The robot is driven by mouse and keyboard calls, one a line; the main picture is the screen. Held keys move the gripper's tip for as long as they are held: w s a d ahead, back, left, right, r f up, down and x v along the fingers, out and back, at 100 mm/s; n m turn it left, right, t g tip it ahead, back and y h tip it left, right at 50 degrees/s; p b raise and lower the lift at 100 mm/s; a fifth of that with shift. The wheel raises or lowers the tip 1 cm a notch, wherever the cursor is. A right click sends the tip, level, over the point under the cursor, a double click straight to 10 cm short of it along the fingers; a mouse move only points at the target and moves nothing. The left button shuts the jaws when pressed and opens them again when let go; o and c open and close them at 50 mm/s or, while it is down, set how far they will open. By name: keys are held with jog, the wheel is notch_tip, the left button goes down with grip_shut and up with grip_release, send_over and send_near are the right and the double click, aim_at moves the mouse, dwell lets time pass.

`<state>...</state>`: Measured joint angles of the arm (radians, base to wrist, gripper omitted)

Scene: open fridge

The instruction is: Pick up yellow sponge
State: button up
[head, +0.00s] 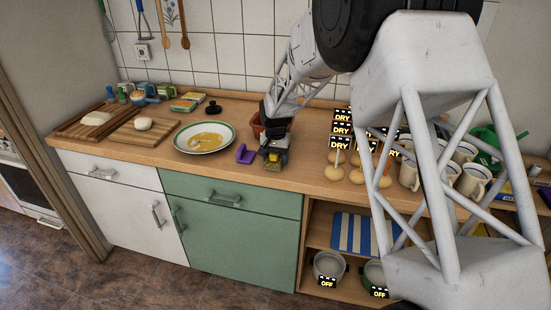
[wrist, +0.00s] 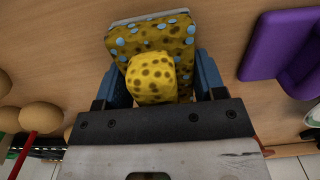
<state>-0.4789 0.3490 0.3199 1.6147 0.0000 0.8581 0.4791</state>
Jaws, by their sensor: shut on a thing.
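The yellow sponge (wrist: 152,76) has dark and blue spots and sits between the two blue fingers of my gripper (wrist: 160,82) in the wrist view. The gripper is shut on it, and one part of the sponge reaches out beyond the fingertips. In the head view my gripper (head: 272,157) is at the front part of the wooden counter, to the right of the white plate. Only a little yellow of the sponge (head: 273,158) shows there. I cannot tell whether the sponge touches the counter.
A purple object (head: 245,154) lies close to the left of my gripper; it also shows in the wrist view (wrist: 275,45). A plate (head: 204,138) with yellow liquid is further left. A reddish-brown container (head: 257,127) stands behind. Several round objects labelled DRY (head: 333,172) stand to the right.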

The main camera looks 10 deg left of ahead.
jog(key=shift+r, duration=0.15)
jog(key=shift+r, duration=1.45)
jog(key=shift+s+d+r, duration=0.15)
jog(key=shift+s+r, duration=0.05)
jog(key=shift+s, duration=0.1)
jog(key=s+d, duration=0.2)
jog(key=s, duration=0.2)
jog(key=s+d+r, duration=0.1)
jog(key=s+d, duration=0.1)
jog(key=s, duration=0.3)
jog(key=s+d, duration=0.3)
jog(key=s, duration=0.1)
jog(key=shift+s+r, duration=0.2)
jog(key=shift+s, duration=0.15)
